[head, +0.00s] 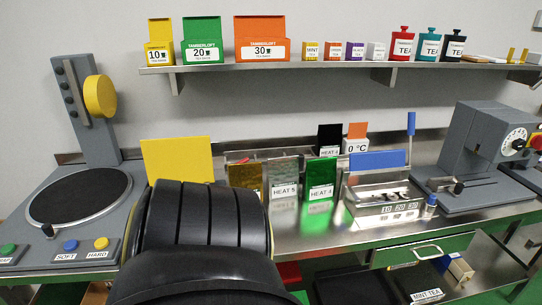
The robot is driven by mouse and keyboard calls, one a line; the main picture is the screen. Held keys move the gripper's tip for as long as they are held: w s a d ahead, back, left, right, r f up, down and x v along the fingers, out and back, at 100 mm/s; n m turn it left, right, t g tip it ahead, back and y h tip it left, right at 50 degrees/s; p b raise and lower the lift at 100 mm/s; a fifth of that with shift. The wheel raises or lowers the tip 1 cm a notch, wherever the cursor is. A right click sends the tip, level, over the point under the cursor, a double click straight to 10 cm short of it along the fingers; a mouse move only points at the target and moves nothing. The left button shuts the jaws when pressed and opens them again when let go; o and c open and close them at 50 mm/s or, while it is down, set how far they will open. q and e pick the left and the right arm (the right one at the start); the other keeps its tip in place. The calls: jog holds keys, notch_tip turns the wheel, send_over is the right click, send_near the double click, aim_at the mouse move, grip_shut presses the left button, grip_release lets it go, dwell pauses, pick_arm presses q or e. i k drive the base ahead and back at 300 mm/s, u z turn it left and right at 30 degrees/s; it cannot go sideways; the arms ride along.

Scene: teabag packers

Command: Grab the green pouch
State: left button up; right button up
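The green pouch (321,172) stands upright on the steel counter near the middle of the head view. It is shiny and has a white label that seems to read HEAT 4. A silver pouch (284,174) labelled HEAT 5 stands just left of it, and a gold pouch (244,177) stands further left. A large black ribbed part of my own arm fills the lower left foreground and covers the counter in front of the gold pouch. Neither of my grippers shows in this view, and nothing is seen touching the green pouch.
A steel machine with a blue plate (377,160) stands close right of the green pouch. A yellow panel (177,160) is at the left. Black and orange cards (357,131) stand behind. A grey sealing machine (485,150) is far right. The shelf (330,64) holds boxes and tins.

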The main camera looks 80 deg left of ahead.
aim_at(320, 180)
jog(key=u, duration=1.45)
jog(key=k, duration=0.15)
jog(key=u, duration=0.9)
jog(key=i, duration=0.45)
